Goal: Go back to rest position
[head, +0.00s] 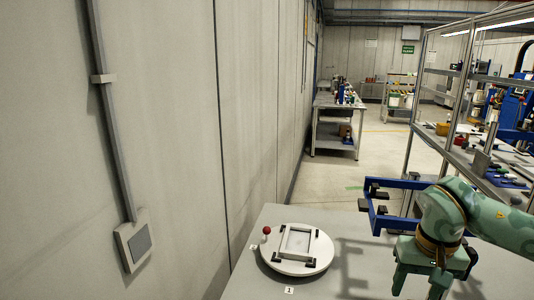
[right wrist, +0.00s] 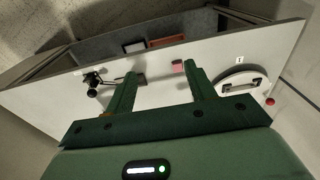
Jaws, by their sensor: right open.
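My right gripper (head: 420,288) is green and hangs over the right part of the grey table (head: 245,285), with its arm coming in from the right. In the right wrist view its two fingers (right wrist: 161,72) are apart, with nothing held between them. A round white turntable (head: 273,263) with a square frame (head: 296,242) and a red-knobbed handle (head: 266,231) stands on the table, left of the gripper and apart from it. It also shows at the right of the wrist view (right wrist: 228,83). My left gripper is not in view.
A blue bracket (head: 384,207) stands just behind my right gripper. The wrist view shows a small pink block (right wrist: 177,66) and a black knobbed part (right wrist: 93,78) on the table. A wall (head: 160,120) closes off the left. Shelving (head: 465,110) stands at the right.

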